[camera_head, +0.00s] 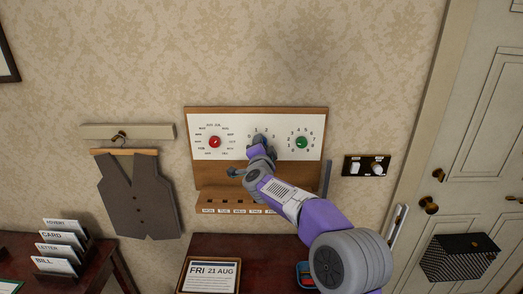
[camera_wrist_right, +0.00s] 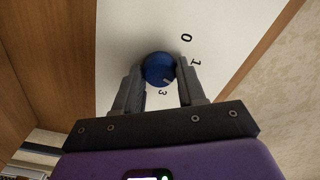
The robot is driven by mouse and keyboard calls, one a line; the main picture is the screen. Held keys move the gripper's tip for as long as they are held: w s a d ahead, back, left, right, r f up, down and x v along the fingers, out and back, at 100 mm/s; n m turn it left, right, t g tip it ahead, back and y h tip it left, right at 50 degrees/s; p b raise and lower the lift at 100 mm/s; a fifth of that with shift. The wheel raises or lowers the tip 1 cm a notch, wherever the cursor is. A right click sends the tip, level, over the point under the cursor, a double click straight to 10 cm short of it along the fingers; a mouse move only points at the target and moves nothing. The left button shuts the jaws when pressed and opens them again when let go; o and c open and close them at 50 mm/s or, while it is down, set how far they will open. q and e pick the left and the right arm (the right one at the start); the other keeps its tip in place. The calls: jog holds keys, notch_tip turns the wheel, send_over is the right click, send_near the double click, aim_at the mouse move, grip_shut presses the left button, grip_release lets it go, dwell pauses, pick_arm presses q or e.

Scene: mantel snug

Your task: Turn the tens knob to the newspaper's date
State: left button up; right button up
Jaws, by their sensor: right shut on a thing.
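A board (camera_head: 315,115) on the wall carries three dials. The blue tens knob (camera_wrist_right: 158,68) sits between the fingers of my right gripper (camera_wrist_right: 160,82), which is shut on it. In the head view my right gripper (camera_head: 262,150) covers this knob. Digits 0, 1 and 3 show around it in the wrist view; a finger seems to cover the 2. A pale mark on the knob's lower right faces between the 1 and the 3. The newspaper (camera_head: 211,274) on the table below reads FRI 21 AUG. My left gripper is not in view.
A red month knob (camera_head: 215,142) is left of my gripper and a green units knob (camera_head: 302,142) right of it. A wooden ledge with day labels (camera_head: 222,211) juts out below. Light switches (camera_head: 366,166) and a door (camera_head: 480,110) are to the right.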

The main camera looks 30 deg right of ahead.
jog(key=shift+m, duration=0.6)
jog(key=o, duration=1.1)
jog(key=shift+c, duration=0.2)
jog(key=b+v, duration=0.1)
jog(key=v, duration=0.6)
jog(key=shift+s+a, duration=0.2)
jog(key=shift+s, duration=0.05)
